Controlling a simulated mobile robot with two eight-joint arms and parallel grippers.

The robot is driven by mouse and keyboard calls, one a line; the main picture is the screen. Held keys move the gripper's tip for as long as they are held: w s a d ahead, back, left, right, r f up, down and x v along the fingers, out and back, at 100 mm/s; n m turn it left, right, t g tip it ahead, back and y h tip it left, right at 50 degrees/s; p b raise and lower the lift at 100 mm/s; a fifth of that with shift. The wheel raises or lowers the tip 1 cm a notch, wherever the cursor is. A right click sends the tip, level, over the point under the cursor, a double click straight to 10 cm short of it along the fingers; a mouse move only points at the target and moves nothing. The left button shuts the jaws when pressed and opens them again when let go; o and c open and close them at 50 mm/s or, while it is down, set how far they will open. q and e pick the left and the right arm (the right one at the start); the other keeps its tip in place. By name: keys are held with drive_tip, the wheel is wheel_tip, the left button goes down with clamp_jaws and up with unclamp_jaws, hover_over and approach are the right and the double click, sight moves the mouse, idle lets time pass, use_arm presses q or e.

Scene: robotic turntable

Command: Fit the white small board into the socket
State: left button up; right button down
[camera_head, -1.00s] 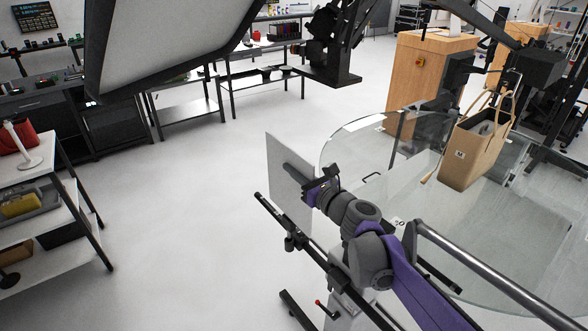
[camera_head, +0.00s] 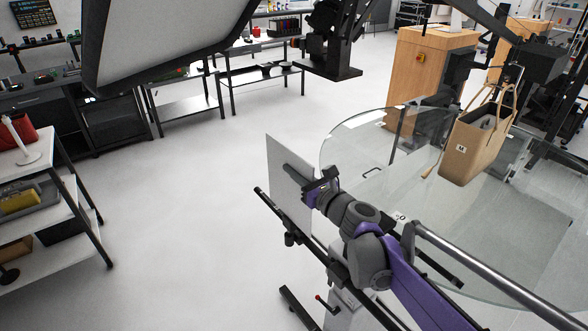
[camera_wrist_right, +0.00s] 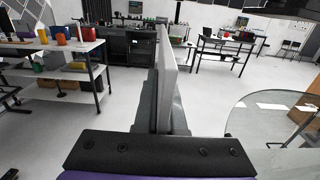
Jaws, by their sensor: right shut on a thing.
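The white small board (camera_head: 284,172) is a thin upright panel near the middle of the head view. My right gripper (camera_head: 304,180) is shut on it from the right side. In the right wrist view the board (camera_wrist_right: 168,75) stands on edge between the gripper's fingers (camera_wrist_right: 157,115). The board's lower edge appears close to a black rail (camera_head: 272,208) on a stand; I cannot tell whether they touch. I cannot clearly make out the socket. My left gripper is not in view.
A round glass table (camera_head: 350,150) is right of the board, with a tan bag (camera_head: 470,150) above it. A large pale panel with a dark frame (camera_head: 165,40) fills the upper left. A shelf cart (camera_head: 50,205) stands at far left. Open floor (camera_head: 190,220) lies left of the board.

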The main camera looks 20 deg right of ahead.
drive_tip(key=shift+f+b, duration=0.55)
drive_tip(key=shift+f, duration=0.65)
drive_tip(key=c, duration=0.9)
unclamp_jaws()
drive_tip(key=v, duration=1)
drive_tip(key=shift+s+d+b, duration=0.15)
drive_tip(key=shift+s+b, duration=0.2)
drive_tip(key=shift+s, duration=0.05)
